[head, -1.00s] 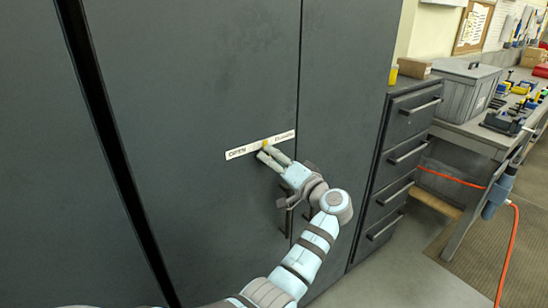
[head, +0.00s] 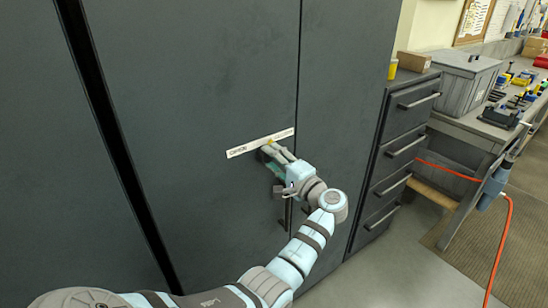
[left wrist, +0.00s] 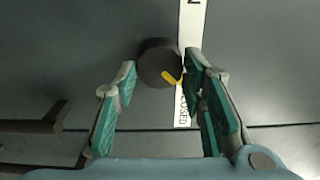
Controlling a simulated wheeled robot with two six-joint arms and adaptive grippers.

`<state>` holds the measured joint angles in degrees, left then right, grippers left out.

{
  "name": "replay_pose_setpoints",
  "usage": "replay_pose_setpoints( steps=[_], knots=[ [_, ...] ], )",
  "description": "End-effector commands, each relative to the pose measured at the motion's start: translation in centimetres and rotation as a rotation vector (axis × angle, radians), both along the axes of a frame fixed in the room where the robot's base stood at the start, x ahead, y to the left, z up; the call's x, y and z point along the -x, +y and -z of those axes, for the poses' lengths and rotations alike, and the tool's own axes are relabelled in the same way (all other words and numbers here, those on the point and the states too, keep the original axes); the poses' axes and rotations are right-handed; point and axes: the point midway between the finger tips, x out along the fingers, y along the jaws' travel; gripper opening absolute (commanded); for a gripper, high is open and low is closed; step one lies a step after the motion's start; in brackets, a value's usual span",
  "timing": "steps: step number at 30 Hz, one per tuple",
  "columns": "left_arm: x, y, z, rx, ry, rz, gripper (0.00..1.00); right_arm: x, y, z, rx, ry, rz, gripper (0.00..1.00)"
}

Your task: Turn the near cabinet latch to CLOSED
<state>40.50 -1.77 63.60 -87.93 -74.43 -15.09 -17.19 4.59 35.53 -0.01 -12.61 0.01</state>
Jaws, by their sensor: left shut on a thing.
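The latch is a dark round knob (left wrist: 154,62) with a yellow mark on its face, in the left wrist view. The mark points slantwise toward the CLOSED end of the white label strip (left wrist: 190,30). In the head view the label (head: 245,148) runs across the grey cabinet door, OPEN at left and CLOSED at right. There the knob is mostly hidden by my fingers. My left gripper (head: 271,153) is at the door just below the label, shut on the knob, with one finger on each side (left wrist: 160,80). My right gripper is not in view.
Dark door handles (head: 282,203) stand out below the gripper, near the door seam; one also shows in the left wrist view (left wrist: 40,122). A drawer unit (head: 398,152) and a workbench with a grey bin (head: 467,82) stand at the right. An orange cable (head: 505,240) hangs there.

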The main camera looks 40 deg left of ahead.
Motion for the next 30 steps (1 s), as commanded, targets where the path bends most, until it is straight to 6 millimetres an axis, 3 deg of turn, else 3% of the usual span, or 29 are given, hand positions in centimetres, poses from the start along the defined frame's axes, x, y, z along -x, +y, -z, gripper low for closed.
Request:
replay_pose_setpoints(
  steps=[11,12,16,25,30],
  knots=[
    [0.0,0.0,0.1,-0.002,0.007,0.0,0.09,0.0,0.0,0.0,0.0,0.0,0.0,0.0],
    [0.0,0.0,0.0,-0.002,0.007,0.0,0.39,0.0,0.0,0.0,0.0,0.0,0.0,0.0],
    [0.0,0.0,0.0,-0.002,0.006,0.0,0.57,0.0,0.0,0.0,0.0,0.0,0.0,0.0],
    [0.0,-0.1,0.0,-0.001,0.005,0.001,0.57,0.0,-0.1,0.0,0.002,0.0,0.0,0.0],
    [0.8,-2.7,0.2,0.003,0.005,0.002,0.57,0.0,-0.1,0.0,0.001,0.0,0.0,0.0]
  ],
)
